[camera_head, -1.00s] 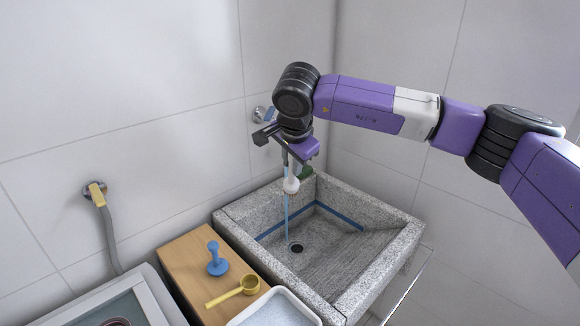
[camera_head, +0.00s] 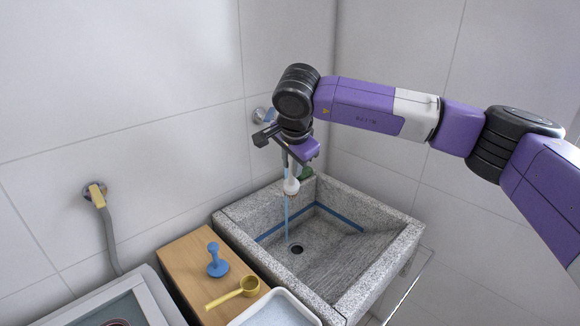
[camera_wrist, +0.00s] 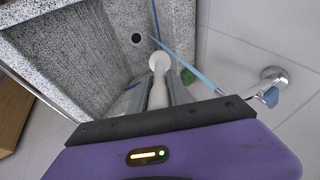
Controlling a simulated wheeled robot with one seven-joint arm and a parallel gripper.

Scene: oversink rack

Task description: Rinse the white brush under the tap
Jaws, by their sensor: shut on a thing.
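The white brush (camera_head: 291,185) hangs upright below my gripper (camera_head: 288,165), its round head down, above the stone sink (camera_head: 235,227). In the wrist view my gripper (camera_wrist: 161,95) is shut on the handle of the white brush (camera_wrist: 158,62). The tap (camera_wrist: 272,80) is on the wall with a blue handle; my arm partly hides the tap (camera_head: 262,114) in the head view. A thin blue water stream (camera_head: 286,215) falls into the sink close by the brush head. In the wrist view the stream (camera_wrist: 187,63) passes beside the brush; I cannot tell whether it touches it.
A wooden board (camera_head: 180,262) left of the sink holds a blue brush-like tool (camera_head: 217,262) and a yellow scoop (camera_head: 236,294). A white tray (camera_head: 275,312) is in front. A drain (camera_head: 296,249) is in the sink floor. A green object (camera_head: 306,173) sits behind the brush.

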